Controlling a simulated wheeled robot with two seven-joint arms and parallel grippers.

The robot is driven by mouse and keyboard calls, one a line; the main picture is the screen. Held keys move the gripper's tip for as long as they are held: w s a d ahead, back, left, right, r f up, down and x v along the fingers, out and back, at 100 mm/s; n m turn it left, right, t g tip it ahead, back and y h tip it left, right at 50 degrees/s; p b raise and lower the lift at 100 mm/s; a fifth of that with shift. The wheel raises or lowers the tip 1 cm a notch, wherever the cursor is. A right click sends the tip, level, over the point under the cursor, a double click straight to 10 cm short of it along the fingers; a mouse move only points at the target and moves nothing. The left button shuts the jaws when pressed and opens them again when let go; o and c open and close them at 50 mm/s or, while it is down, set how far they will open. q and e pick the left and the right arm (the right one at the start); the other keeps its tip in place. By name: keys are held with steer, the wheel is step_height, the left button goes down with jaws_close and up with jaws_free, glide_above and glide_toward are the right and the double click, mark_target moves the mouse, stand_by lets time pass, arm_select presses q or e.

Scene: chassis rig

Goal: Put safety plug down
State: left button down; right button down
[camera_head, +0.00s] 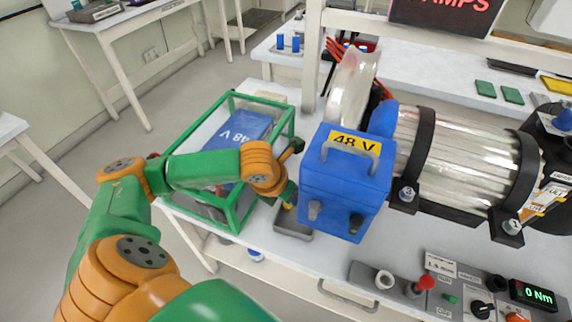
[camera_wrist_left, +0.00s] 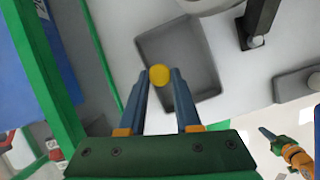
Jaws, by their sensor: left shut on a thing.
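The yellow safety plug (camera_wrist_left: 160,75) is between the fingertips of my left gripper (camera_wrist_left: 159,84), which is shut on it. In the wrist view its round yellow end lies over the grey tray (camera_wrist_left: 205,82). In the head view my left gripper (camera_head: 289,194) points down over the small grey tray (camera_head: 297,233), just left of the blue 48 V box (camera_head: 340,190). The fingers mostly hide the plug there. I cannot tell whether the plug touches the tray floor.
A green-framed case (camera_head: 237,215) with a blue 48 V pack (camera_head: 243,135) stands close on the left. A control panel (camera_head: 440,287) with a red-knobbed lever (camera_head: 424,284) lies at the front right.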

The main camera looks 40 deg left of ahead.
arm_select(q)
steer(key=shift+s, duration=0.1)
steer(key=c, duration=0.6)
jaws_free()
steer(key=shift+f, duration=0.1)
steer(key=p+v, duration=0.3)
steer(key=v, duration=0.9)
